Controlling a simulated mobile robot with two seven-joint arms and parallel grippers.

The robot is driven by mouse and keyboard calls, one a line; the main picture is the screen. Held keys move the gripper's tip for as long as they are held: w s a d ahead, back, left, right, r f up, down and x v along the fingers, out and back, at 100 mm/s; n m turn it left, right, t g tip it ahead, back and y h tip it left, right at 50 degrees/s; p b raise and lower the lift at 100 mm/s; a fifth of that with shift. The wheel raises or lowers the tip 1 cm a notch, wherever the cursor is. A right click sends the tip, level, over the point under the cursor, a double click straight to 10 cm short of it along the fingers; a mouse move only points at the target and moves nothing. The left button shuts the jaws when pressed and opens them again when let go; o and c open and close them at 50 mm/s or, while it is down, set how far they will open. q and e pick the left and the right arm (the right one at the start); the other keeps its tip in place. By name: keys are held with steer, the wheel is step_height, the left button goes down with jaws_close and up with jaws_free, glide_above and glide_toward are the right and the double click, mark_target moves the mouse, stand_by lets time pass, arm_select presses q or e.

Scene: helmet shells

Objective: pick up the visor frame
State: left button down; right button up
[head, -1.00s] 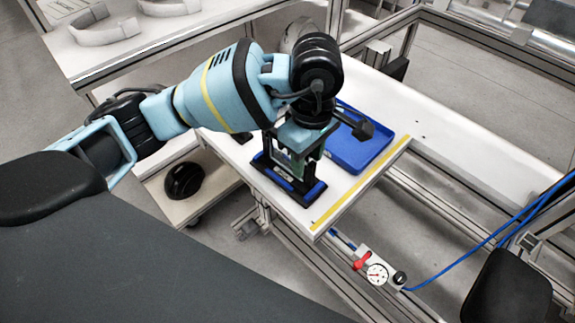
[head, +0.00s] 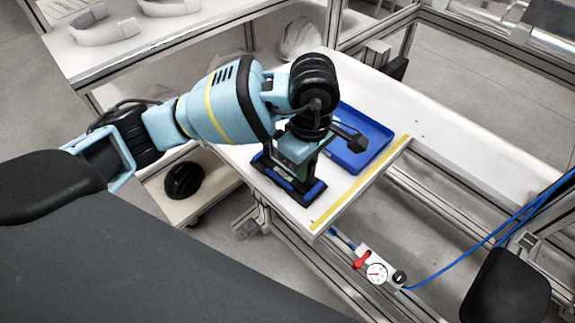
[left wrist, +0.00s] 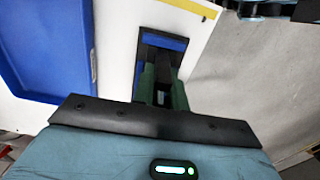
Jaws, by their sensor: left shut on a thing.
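My left gripper (head: 291,172) points down over the front end of the white bench. Its green fingers (left wrist: 163,98) are shut on a dark upright part between them in the left wrist view. That part belongs to, or stands on, a black piece with blue strips (head: 309,194), which I take for the visor frame. It also shows in the left wrist view (left wrist: 165,42), and it lies flat on the bench. The gripper hides its middle, so I cannot tell frame and any stand apart. My right gripper is not in view.
A blue tray (head: 375,135) lies on the white bench (head: 425,165) just behind the gripper. A yellow strip (head: 350,192) runs along the bench edge. Pale curved pieces (head: 105,32) lie on a shelf at the upper left. A gauge (head: 376,273) sits below the bench.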

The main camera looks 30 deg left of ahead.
arm_select(q)
steer(key=shift+r, duration=0.2)
steer(key=shift+r, duration=1.65)
steer(key=s+d+r, duration=0.1)
steer(key=s+d, duration=0.7)
steer(key=s, duration=0.5)
steer(key=shift+s+d+r+b, duration=0.15)
steer(key=shift+s+b, duration=0.2)
steer(key=shift+b, duration=0.1)
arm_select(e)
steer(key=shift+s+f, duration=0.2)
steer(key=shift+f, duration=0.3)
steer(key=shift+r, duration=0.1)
